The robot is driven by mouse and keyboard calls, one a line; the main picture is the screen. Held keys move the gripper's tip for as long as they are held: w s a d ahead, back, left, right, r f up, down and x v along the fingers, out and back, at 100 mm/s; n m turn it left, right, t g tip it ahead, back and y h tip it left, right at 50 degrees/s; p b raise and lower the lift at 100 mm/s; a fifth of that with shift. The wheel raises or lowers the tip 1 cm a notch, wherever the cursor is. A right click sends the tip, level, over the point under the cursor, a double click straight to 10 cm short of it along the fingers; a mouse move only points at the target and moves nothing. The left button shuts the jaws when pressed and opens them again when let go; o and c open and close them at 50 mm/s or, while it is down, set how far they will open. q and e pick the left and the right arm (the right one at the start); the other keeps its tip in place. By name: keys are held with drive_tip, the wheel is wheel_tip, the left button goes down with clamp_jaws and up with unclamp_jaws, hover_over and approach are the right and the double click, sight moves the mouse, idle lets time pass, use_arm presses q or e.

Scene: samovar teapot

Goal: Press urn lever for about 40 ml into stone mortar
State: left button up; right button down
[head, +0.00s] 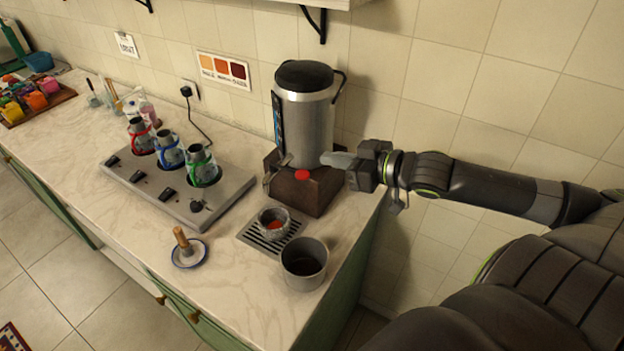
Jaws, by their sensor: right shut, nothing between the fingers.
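The urn (305,125) is a steel cylinder with a black lid on a dark brown base (322,194). A red round piece (302,175), possibly the end of the lever, shows at the base's upper front. A small metal part (268,178), perhaps the spout, sticks out at the base's left. The stone mortar (266,213) sits on a slotted drip tray (249,238) in front of the urn, with something orange-red inside. My right gripper (326,159) is shut and empty beside the urn's lower right side, just right of and above the red piece; contact cannot be told.
A grey metal pot (304,271) with dark contents stands near the counter's front right edge. A pestle (183,240) stands on a blue-rimmed saucer (189,262). A grey heater plate (226,198) holds several small pots to the left. The counter between saucer and heater is narrow.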

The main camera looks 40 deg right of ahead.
sight(288, 170)
drive_tip(key=w+a+f+b, duration=0.2)
drive_tip(key=w+f+b, duration=0.1)
drive_tip(key=w+f, duration=0.1)
drive_tip(key=shift+w+f, duration=0.4)
drive_tip(key=shift+f, duration=0.3)
drive_tip(key=f+t+b, duration=0.1)
drive_tip(key=b, duration=0.1)
drive_tip(key=f+b, duration=0.1)
drive_tip(key=b, duration=0.2)
drive_tip(key=f+t+y+b, duration=0.1)
drive_tip(key=b, duration=0.1)
drive_tip(key=shift+s+f+t+b, duration=0.25)
drive_tip(key=shift+f+t+b, duration=0.05)
drive_tip(key=shift+f+b, duration=0.1)
idle(1.2)
